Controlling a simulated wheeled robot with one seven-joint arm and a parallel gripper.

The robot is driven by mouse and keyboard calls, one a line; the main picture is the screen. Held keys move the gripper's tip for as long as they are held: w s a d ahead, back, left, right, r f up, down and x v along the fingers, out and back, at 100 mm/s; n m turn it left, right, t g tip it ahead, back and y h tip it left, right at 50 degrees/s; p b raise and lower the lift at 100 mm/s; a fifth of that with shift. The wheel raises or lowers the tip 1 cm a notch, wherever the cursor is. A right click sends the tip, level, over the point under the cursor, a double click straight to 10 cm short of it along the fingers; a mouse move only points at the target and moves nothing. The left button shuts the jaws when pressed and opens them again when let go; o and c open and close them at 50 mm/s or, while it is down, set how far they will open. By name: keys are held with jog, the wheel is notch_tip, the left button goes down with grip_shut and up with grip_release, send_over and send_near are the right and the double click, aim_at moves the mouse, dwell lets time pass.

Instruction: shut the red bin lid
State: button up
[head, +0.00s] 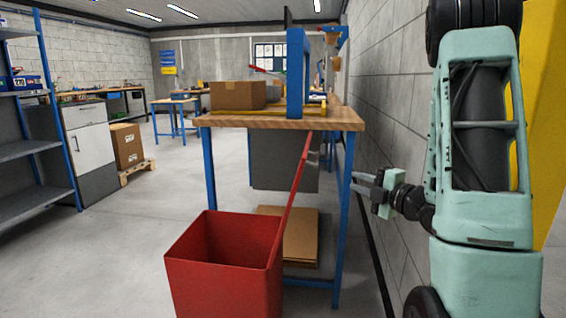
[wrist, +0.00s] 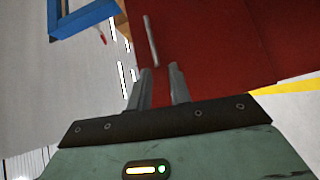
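The red bin (head: 222,262) stands open on the floor in the head view. Its red lid (head: 291,195) is raised at the bin's right side, seen nearly edge-on and leaning to the right at the top. A small grey handle (head: 313,156) sticks out from the lid's right face. My gripper (head: 356,182) is to the right of the lid, fingers pointing left, apart from it. In the wrist view the two fingers (wrist: 160,70) are spread with nothing between them. The lid (wrist: 215,45) fills the upper right there, with the grey bar handle (wrist: 151,40) just beyond the fingertips.
A wooden-topped workbench (head: 225,120) with blue legs stands behind the bin, carrying a cardboard box (head: 238,95). Flat cardboard (head: 300,236) lies beneath it. A block wall (head: 390,130) runs along the right. Blue shelving (head: 40,120) stands at left; the floor left of the bin is open.

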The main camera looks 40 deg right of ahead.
aim_at(317, 159)
jog(key=shift+n+t, duration=0.3)
jog(key=shift+t, duration=0.1)
jog(key=w, duration=0.5)
jog(key=w+d+r, duration=0.1)
jog(key=w, duration=1)
jog(key=shift+w+d+r+b, duration=0.15)
jog(key=shift+w+r+b, duration=0.15)
jog(key=shift+b, duration=0.1)
grip_shut()
